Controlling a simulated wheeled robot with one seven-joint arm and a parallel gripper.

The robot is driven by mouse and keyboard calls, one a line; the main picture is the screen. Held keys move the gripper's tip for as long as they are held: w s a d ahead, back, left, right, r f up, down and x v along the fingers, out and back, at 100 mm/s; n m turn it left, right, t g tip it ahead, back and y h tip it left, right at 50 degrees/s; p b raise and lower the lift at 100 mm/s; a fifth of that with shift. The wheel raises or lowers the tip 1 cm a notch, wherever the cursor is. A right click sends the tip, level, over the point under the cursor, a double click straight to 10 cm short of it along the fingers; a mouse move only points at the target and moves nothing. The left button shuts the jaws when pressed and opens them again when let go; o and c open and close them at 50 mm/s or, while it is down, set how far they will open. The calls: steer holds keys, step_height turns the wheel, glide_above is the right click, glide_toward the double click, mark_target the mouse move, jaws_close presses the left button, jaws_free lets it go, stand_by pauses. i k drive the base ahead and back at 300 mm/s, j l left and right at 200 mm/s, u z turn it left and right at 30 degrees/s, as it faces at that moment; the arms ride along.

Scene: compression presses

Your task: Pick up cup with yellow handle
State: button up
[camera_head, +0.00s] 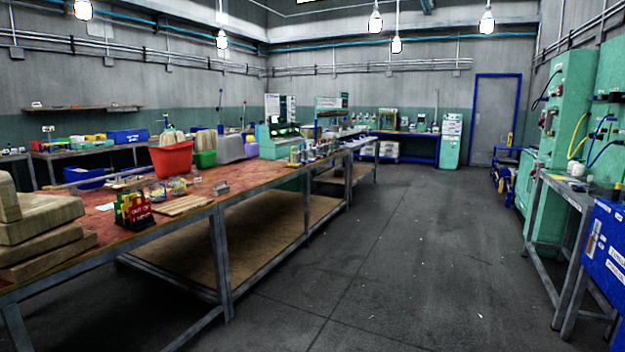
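I cannot make out a cup with a yellow handle for certain in the head view. A small white rounded object (577,169) stands on the grey metal table (560,186) at the right, but no yellow handle shows on it. Small items (178,186) sit on the long red-topped workbench (255,183) at the left, too small to tell apart. My gripper is not in view.
The workbench also holds wooden blocks (45,225), a red bin (171,159), a green bin (205,158) and a grey bin (231,149). Green machines (570,105) and a blue cabinet (608,245) line the right. The floor (400,250) between is clear towards the door (495,120).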

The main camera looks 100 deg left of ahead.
mark_target(177, 182)
steer(key=u, duration=3.7)
steer(key=i+l+u, duration=0.1)
steer(key=i+l, duration=0.65)
steer(key=i+l+u, duration=0.15)
steer(key=i+l, duration=0.7)
steer(key=i+l+u, duration=0.15)
steer(key=i+l, duration=0.2)
steer(key=i+l+u, duration=0.1)
steer(key=i+l, duration=0.25)
steer(key=l, duration=0.2)
steer(key=i+l, duration=0.35)
steer(key=l, duration=0.15)
steer(key=i+l+u, duration=0.15)
steer(key=i+l, duration=0.15)
steer(key=l, duration=0.2)
steer(key=i+l, duration=0.15)
steer(key=i, duration=0.2)
steer(key=i+j, duration=0.2)
steer(key=i+u, duration=0.05)
steer(key=i, duration=0.05)
